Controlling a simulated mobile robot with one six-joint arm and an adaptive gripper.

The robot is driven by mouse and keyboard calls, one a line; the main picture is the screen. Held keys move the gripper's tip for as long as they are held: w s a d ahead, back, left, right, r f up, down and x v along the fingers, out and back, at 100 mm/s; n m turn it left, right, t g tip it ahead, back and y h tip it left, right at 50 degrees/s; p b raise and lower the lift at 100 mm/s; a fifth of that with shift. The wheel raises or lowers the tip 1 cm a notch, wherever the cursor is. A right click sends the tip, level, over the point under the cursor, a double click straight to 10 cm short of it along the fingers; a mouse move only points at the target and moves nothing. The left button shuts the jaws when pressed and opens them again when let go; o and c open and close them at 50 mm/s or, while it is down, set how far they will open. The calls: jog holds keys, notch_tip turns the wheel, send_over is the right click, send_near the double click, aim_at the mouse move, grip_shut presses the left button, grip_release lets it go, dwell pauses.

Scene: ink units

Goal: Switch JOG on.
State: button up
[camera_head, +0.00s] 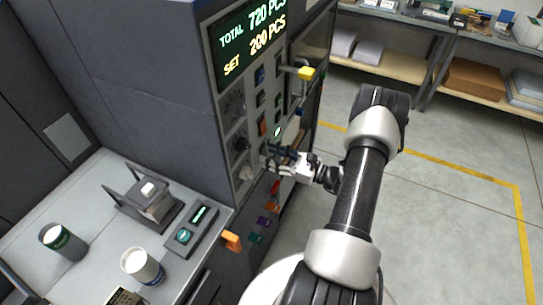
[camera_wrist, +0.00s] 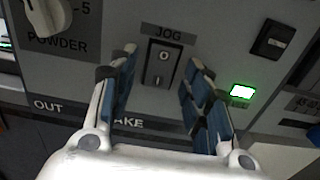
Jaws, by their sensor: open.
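The JOG switch (camera_wrist: 161,64) is a dark rocker marked 0 above and I below, under a JOG label on the grey panel in the wrist view. I cannot tell which half is pressed in. My gripper (camera_wrist: 160,66) is open and empty, its blue-padded fingers on either side of the switch in the picture. Whether they touch the panel is unclear. In the head view my gripper (camera_head: 272,155) is at the lower part of the machine's front panel, and I cannot make out the JOG switch there.
A green-lit lamp (camera_wrist: 242,92) and another rocker switch (camera_wrist: 272,40) are to the right of JOG. A POWDER knob (camera_wrist: 48,15) is to the left. The display (camera_head: 250,40) reads TOTAL 720, SET 200. A bench with a cup (camera_head: 142,265) stands to the left.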

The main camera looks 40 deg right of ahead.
jog(key=shift+w+a, duration=0.1)
jog(key=shift+w, duration=0.1)
jog(key=c, duration=1.1)
jog(key=shift+o, duration=0.2)
jog(key=shift+f+t+y+b, duration=0.3)
jog(key=shift+f+t+b, duration=0.1)
jog(key=shift+b, duration=0.7)
jog(key=shift+r+b, duration=0.15)
jog(key=shift+b, duration=0.2)
jog(key=shift+r, duration=0.1)
jog(key=o, duration=1.1)
jog(key=shift+c, duration=0.2)
jog(key=shift+s+t, duration=0.1)
jog(key=shift+t, duration=0.2)
